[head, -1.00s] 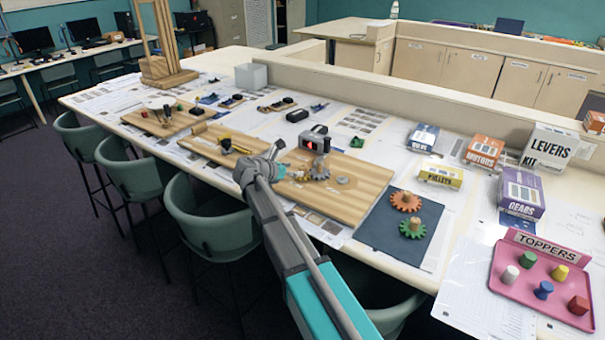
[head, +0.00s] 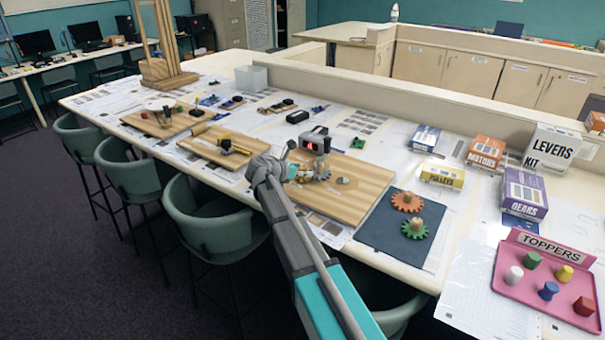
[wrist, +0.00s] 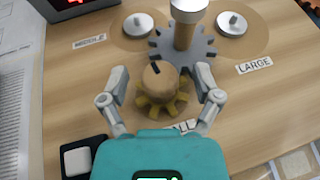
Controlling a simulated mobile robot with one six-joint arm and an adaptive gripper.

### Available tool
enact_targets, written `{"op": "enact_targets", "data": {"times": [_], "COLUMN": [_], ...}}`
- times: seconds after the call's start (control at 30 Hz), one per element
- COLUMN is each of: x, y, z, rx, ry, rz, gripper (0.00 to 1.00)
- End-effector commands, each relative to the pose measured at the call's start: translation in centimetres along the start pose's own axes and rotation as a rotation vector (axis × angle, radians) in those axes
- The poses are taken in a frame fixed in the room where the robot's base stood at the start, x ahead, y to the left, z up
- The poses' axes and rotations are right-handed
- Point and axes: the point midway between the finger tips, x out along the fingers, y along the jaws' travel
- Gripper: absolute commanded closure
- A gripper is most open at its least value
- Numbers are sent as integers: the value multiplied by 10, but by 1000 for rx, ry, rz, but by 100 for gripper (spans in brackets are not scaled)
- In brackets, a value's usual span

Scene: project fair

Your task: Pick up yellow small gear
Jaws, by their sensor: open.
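The yellow small gear (wrist: 160,104) has a light wooden knob (wrist: 159,76) on top with a dark slot. It sits on the wooden board (wrist: 60,120), by a label partly hidden by my gripper. In the wrist view my gripper (wrist: 160,80) is open, one finger on each side of the knob, with visible gaps. In the head view my gripper (head: 288,160) is over the board (head: 350,200), and the gear is largely hidden beside it. A grey gear (wrist: 200,45) with a wooden knob stands just beyond the yellow one, very close to it.
Metal pegs on discs (wrist: 138,24) (wrist: 232,24) flank the grey gear. A black-framed switch (wrist: 78,160) is at the lower left. A blue mat (head: 385,225) holds an orange gear (head: 406,201) and a green gear (head: 414,229). A grey box with a red display (head: 314,141) stands behind.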

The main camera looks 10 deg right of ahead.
Motion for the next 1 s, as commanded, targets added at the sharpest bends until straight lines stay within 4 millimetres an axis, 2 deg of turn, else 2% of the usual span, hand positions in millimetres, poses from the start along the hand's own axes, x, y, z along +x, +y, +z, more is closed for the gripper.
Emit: {"op": "enact_targets", "data": {"times": [0.03, 0.4, 0.43, 1.0], "x": [0, 0, 0, -3], "y": [0, 0, 0, 0], "z": [0, 0, 0, 7], "rx": [0, 0, 0, 0], "ry": [0, 0, 0, 0], "rz": [0, 0, 0, 0], "gripper": [18, 87, 90, 90]}}
